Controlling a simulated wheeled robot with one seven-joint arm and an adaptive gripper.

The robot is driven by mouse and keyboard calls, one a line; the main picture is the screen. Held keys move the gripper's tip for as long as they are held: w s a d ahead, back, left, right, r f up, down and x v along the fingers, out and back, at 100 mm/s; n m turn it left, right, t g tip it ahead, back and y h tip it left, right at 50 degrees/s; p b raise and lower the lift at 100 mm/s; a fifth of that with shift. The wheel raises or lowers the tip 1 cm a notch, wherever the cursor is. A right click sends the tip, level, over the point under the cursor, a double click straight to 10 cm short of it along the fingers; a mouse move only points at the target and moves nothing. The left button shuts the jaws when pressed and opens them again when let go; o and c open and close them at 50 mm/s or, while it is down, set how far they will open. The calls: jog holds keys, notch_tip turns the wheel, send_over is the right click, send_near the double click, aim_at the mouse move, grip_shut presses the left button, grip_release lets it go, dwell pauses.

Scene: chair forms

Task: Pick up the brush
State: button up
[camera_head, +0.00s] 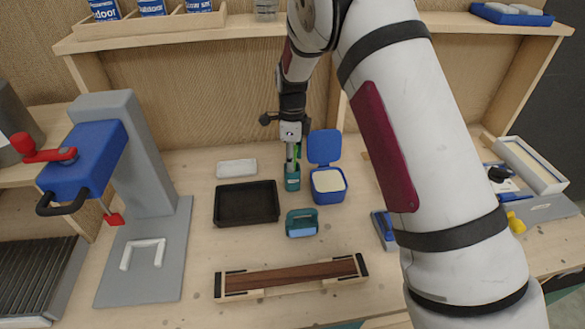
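My gripper (292,150) points down at the back of the workbench, just above a small teal cup (292,184). Thin upright handles, one of them green (298,152), stand in the cup by the fingertips. One may be the brush, but they are too small to tell apart. I cannot see whether the fingers are open or closed on a handle. A teal block-like tool with a handle (302,223) lies on the bench in front of the cup; I cannot tell whether it has bristles.
An open blue box (328,198) stands right of the cup. A black tray (246,218) and a white block (237,168) are to the left. A wooden clamp frame (291,279) lies in front. A grey-blue press (120,180) stands at left. A shelf (240,30) runs above.

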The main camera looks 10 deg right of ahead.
grip_shut()
jog(key=shift+r, duration=0.1)
notch_tip(320, 180, up, 10)
jog(key=shift+f+b, duration=0.1)
jog(key=shift+b, duration=0.8)
